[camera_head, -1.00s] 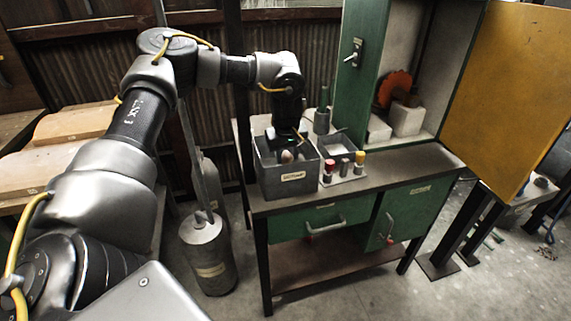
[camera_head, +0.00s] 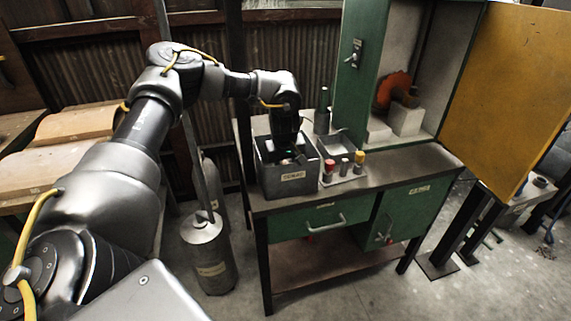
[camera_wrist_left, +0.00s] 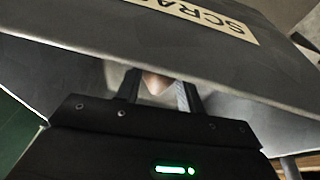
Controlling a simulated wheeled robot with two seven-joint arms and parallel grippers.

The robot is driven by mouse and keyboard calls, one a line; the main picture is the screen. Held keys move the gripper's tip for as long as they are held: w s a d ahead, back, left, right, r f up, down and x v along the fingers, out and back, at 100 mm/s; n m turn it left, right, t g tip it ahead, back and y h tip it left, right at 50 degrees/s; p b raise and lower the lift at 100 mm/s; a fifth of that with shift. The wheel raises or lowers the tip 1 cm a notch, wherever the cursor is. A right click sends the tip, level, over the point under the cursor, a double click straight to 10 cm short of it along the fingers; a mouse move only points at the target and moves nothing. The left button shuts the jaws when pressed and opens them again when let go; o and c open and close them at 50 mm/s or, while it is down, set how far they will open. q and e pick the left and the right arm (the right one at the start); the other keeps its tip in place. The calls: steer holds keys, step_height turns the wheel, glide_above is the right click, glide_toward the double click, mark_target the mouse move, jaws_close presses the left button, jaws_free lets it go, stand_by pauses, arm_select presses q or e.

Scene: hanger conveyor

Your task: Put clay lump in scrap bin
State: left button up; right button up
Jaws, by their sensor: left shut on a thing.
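The scrap bin (camera_head: 270,181) is a grey open box with a pale label, standing at the left end of the bench top. In the left wrist view its wall (camera_wrist_left: 120,45) crosses the picture, and the label reads "SCRA", the rest cut off. My left gripper (camera_head: 287,158) points down inside the bin's opening. In the left wrist view my left gripper (camera_wrist_left: 158,88) is shut on the clay lump (camera_wrist_left: 156,82), a small tan-pink piece between the fingers, partly hidden behind the bin wall. Whether the lump touches the bin floor cannot be told. My right gripper is out of view.
A small holder with red- and yellow-topped pieces (camera_head: 344,167) stands right of the bin, with a grey tray (camera_head: 338,145) behind. The green cabinet (camera_head: 354,65) rises at the back, its yellow door (camera_head: 515,90) open. The bench top's right part (camera_head: 410,160) is clear.

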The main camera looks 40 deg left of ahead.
arm_select(q)
steer(key=shift+s+f, duration=0.3)
steer(key=shift+f, duration=0.2)
steer(key=o, duration=0.8)
steer(key=shift+d, duration=0.1)
steer(key=o, duration=0.3)
steer(key=shift+d+f, duration=0.1)
steer(key=shift+f, duration=0.05)
steer(key=shift+s, duration=0.1)
steer(key=w+v, duration=0.1)
steer(key=v, duration=1.2)
steer(key=shift+a+r, duration=0.3)
steer(key=shift+w, duration=0.1)
